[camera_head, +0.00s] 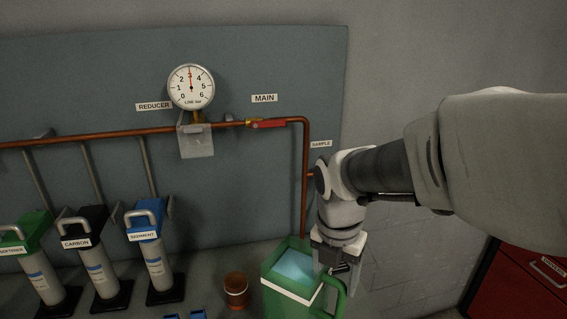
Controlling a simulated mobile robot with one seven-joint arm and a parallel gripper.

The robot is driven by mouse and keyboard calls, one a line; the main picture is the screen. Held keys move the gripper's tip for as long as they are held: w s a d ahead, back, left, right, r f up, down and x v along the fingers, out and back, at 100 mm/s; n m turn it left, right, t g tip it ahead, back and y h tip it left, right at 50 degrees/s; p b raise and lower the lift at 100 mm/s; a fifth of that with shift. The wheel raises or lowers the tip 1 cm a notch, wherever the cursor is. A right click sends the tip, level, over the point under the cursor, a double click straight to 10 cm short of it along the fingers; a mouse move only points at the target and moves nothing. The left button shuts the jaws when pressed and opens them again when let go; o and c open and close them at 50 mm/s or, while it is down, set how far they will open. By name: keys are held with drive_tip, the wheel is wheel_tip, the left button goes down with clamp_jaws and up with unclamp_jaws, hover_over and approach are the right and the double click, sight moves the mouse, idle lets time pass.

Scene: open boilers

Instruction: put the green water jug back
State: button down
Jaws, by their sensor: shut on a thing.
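The green water jug (289,287) stands at the lower middle, below the end of the copper pipe. It is open at the top, with light blue water showing inside and a pale band along its front. Its green handle (340,297) is on the right side. My gripper (340,268) comes down from above at the jug's right side and is shut on the handle. The fingertips are partly hidden by the handle and the gripper body. The jug's base is cut off by the bottom edge, so I cannot tell what it rests on.
A brown cup (236,291) stands just left of the jug. Filter housings labelled carbon (101,272) and sediment (155,262) stand further left. A copper pipe (305,190) drops behind the jug. A red cabinet (525,275) is at lower right.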

drive_tip(key=w+f, duration=0.7)
drive_tip(key=f, duration=0.1)
drive_tip(key=shift+w, duration=0.2)
idle(0.3)
drive_tip(key=shift+a+f, duration=0.1)
drive_tip(key=shift+f, duration=0.05)
drive_tip(key=c, duration=0.5)
unclamp_jaws()
drive_tip(key=shift+s+f, duration=0.15)
drive_tip(key=shift+f, duration=0.05)
drive_tip(key=o, duration=0.5)
drive_tip(key=shift+c, duration=0.2)
